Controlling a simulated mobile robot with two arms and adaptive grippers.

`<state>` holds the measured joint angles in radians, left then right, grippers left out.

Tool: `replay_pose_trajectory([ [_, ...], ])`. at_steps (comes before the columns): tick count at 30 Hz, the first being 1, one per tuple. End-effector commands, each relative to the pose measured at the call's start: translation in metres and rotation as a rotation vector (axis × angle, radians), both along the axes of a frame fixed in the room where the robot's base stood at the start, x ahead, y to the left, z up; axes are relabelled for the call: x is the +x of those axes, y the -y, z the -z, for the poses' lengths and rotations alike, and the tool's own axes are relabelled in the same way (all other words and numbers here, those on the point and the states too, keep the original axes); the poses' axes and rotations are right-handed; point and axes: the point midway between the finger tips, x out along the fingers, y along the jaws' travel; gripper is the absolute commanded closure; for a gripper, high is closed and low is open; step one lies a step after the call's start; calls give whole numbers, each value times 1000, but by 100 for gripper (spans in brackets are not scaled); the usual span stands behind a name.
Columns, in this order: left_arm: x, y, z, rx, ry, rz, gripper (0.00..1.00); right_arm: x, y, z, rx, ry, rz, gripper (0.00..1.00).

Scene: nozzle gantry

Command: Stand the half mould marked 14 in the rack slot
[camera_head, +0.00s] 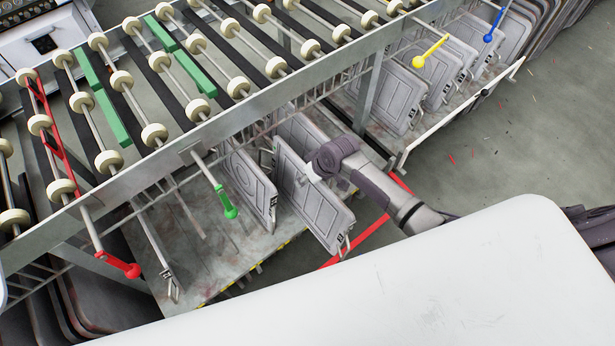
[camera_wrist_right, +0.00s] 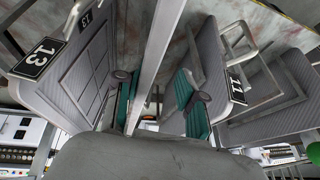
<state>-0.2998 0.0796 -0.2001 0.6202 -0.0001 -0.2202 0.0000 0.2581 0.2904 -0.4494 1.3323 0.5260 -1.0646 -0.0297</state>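No number 14 can be read in either view. In the head view, a grey half mould (camera_head: 309,207) stands on edge in the rack under the gantry, with a dark label low on its front edge too small to read. My right gripper (camera_head: 313,171) is at its upper edge. In the wrist view, the teal finger pads (camera_wrist_right: 161,104) stand apart, with a pale narrow strip (camera_wrist_right: 158,55) running between them. I cannot tell whether it is a mould edge or a rack bar. Half moulds marked 13 (camera_wrist_right: 28,80) and 11 (camera_wrist_right: 218,60) flank it. My left gripper is not in view.
Another half mould (camera_head: 247,180) stands to the left, near a green handle (camera_head: 227,205). Bare rack floor (camera_head: 215,262) and thin divider bars lie further left, near a red handle (camera_head: 121,265). More moulds (camera_head: 398,92) stand at the upper right. Gantry rollers (camera_head: 154,134) lie above.

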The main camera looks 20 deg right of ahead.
Motion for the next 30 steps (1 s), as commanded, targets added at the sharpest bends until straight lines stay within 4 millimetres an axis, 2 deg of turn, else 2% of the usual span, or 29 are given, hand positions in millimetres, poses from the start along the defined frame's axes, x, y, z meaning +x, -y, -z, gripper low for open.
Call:
replay_pose_trajectory([
  [4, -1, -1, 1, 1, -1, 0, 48, -4, 1, 5, -5, -11, 0, 61],
  [8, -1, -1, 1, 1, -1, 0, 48, -4, 2, -1, -4, -7, -1, 61],
  [21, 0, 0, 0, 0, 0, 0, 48, -21, 18, -59, -1, -1, -1, 61],
  [30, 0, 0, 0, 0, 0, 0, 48, -26, 21, -72, 0, -2, 1, 61],
])
